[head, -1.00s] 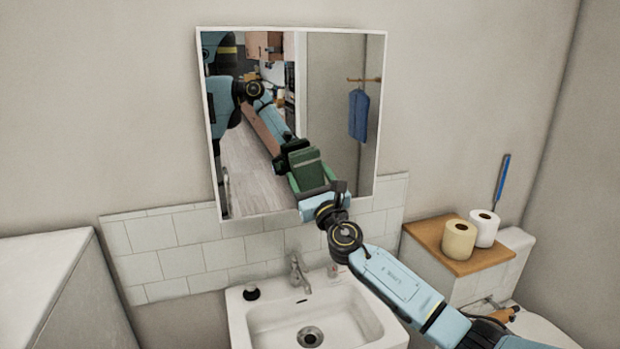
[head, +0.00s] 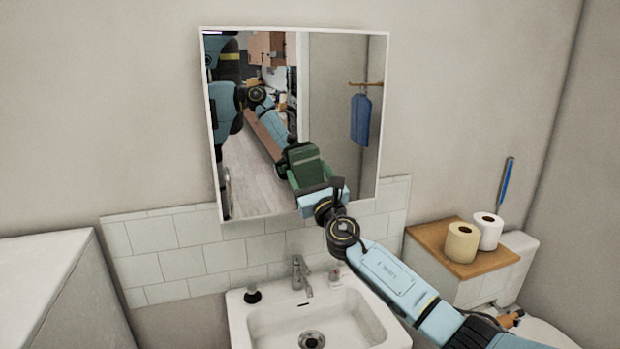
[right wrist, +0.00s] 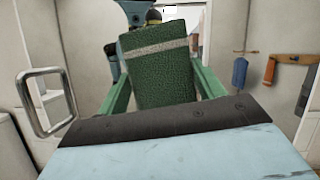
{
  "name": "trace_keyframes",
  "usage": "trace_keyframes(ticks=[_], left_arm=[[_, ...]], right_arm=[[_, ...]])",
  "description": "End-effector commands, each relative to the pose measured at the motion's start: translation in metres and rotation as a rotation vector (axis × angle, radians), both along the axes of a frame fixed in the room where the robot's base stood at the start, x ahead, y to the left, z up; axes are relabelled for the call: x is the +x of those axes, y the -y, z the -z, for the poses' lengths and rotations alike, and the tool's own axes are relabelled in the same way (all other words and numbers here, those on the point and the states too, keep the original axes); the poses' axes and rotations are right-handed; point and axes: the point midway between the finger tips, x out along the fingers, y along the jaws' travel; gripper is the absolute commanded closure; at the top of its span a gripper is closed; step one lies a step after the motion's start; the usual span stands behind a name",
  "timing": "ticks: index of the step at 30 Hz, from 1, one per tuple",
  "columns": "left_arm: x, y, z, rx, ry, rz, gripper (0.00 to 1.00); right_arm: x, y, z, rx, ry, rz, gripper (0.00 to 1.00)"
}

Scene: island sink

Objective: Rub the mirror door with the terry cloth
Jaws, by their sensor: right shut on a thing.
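The mirror door (head: 250,175) hangs on the wall above the sink, with a thin white frame. My right gripper (head: 308,184) is in front of its lower right part, its arm coming in from the lower right. It is shut on the green terry cloth (head: 305,167). In the right wrist view the cloth (right wrist: 160,65), with a pale stripe, stands up between the green fingers. The cloth nearly merges with its reflection; I cannot tell whether it touches the glass. My left gripper is not seen directly.
The sink (head: 270,325) with its tap (head: 301,275) lies below the mirror. Two paper rolls (head: 462,243) stand on a wooden shelf (head: 490,262) at right. A white cabinet (head: 50,285) is at left. The blue cloth and kitchen show only as reflections.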

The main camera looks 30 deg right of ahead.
Motion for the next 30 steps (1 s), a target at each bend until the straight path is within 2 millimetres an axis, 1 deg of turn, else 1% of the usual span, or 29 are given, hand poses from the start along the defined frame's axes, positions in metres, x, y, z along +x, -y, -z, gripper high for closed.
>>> trace_keyframes(ticks=[4, 7, 19, 25, 30], left_arm=[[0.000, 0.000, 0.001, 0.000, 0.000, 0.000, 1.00], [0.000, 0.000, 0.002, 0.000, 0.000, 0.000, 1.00], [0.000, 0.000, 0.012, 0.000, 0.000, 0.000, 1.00], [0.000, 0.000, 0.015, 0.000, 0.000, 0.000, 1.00], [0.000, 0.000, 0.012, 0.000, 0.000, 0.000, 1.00]], right_arm=[[0.000, 0.001, 0.000, 0.000, 0.001, 0.000, 0.51], [-0.001, 0.006, 0.000, -0.001, 0.001, 0.001, 0.51], [-0.011, 0.037, 0.001, -0.002, 0.001, 0.001, 0.51], [-0.008, 0.039, 0.000, 0.001, 0.001, 0.000, 0.51], [-0.006, 0.033, -0.001, 0.000, 0.001, -0.001, 0.51]])
